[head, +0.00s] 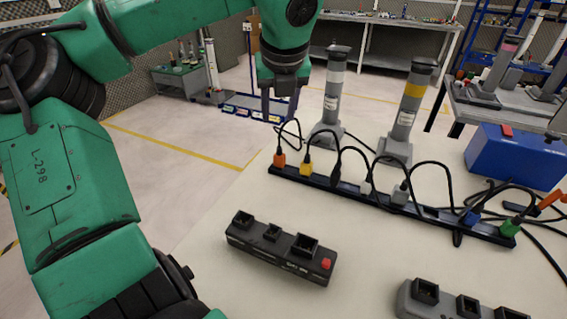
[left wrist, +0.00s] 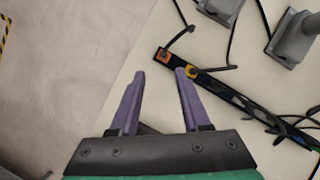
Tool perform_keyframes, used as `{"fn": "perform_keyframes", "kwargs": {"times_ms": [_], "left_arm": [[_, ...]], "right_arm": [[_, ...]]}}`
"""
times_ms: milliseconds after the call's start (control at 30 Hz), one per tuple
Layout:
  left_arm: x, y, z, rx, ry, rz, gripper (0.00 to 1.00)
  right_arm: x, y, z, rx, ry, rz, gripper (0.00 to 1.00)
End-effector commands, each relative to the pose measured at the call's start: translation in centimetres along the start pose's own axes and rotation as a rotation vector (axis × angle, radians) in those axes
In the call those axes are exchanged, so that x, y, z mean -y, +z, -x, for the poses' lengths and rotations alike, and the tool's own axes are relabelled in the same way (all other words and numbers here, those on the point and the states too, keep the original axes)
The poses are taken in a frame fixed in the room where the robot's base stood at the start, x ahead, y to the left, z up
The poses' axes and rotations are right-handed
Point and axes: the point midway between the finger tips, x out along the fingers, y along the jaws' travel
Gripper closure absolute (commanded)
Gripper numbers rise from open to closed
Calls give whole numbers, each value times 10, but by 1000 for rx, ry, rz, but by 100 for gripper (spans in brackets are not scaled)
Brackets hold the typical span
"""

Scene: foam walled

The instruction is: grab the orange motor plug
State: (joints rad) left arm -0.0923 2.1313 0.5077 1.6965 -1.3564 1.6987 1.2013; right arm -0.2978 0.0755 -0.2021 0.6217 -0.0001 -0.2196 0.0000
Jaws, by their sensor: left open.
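The orange motor plug (head: 280,158) sits at the left end of a black power strip (head: 330,184) on the pale table. A black cable rises from it. In the left wrist view the orange plug (left wrist: 164,55) shows just beyond the fingertips, nearer the right finger. My left gripper (head: 278,112) is open and empty, above and behind the plug in the head view. Its two purple fingers (left wrist: 159,73) stand apart with bare table edge and floor between them. My right gripper is not in view.
A yellow plug (head: 305,168) sits close beside the orange one, with several other plugs along the strip. Two grey posts (head: 332,95) (head: 408,110) stand behind. A black socket block (head: 280,252) lies in front, and a blue box (head: 515,155) is at right.

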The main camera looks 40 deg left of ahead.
Motion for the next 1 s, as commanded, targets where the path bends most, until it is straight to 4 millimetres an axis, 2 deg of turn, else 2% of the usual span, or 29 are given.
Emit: {"fn": "perform_keyframes", "kwargs": {"times_ms": [33, 133, 367, 533, 633, 800, 833, 933, 1000], "left_arm": [[0, -1, -16, -8, 0, -1, 53], [1, -1, -41, -8, -2, -1, 53], [3, 0, -74, -8, -2, -1, 53], [7, 0, -107, -10, -3, 0, 53], [7, 0, -116, -8, -4, 1, 53], [7, 1, -117, -6, -5, 0, 53], [7, 1, -117, -6, -5, 0, 61], [7, 1, -117, -6, -5, 0, 99], [7, 1, -117, -6, -5, 0, 100]], "right_arm": [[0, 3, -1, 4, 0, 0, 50], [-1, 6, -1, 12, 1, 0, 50], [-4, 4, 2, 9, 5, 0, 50], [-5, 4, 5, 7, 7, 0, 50], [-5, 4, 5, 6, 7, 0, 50], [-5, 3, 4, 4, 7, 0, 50], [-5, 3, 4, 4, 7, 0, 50], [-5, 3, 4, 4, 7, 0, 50], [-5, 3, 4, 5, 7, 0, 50]]}}
